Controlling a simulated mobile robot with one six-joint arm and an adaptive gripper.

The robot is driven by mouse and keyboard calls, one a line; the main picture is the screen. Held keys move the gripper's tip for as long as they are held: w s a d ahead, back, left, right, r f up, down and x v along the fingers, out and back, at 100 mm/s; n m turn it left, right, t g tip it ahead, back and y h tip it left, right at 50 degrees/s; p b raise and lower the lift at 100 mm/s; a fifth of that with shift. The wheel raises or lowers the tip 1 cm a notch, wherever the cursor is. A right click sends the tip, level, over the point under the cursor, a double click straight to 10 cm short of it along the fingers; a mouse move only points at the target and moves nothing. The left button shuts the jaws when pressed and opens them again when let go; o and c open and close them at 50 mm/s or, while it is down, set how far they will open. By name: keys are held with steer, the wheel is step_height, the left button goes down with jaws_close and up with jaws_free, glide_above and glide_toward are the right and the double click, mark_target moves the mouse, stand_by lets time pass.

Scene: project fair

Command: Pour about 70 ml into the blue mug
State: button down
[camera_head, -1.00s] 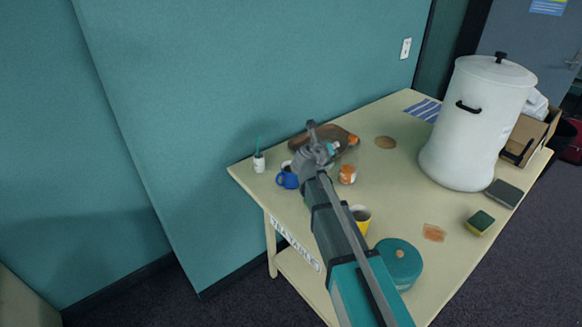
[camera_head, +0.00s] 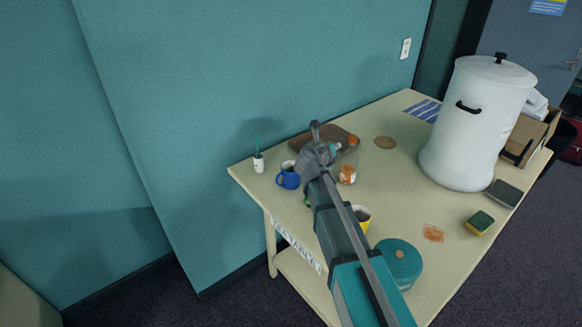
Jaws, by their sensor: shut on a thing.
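The blue mug (camera_head: 288,178) stands upright near the left end of the table, with a dark inside. My gripper (camera_head: 319,156) is just right of the mug and above the table, seen from behind. It is shut on a container that it mostly hides; a pale blue bit (camera_head: 335,148) shows at its right side. I cannot tell the container's tilt or level, and no stream of liquid is visible.
On the table (camera_head: 398,178) are a white pot with a teal stick (camera_head: 258,163), a brown board (camera_head: 312,136), an orange-filled jar (camera_head: 347,174), a yellow mug (camera_head: 362,219), a teal tin (camera_head: 400,264), a sponge (camera_head: 480,223) and a large white urn (camera_head: 472,125).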

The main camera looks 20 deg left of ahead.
steer(key=d+f+m+y+b, duration=0.2)
steer(key=d+f+m+y, duration=0.1)
steer(key=d, duration=0.3)
steer(key=shift+d+f+m, duration=0.2)
steer(key=shift+f+m, duration=0.05)
steer(key=shift+m, duration=0.65)
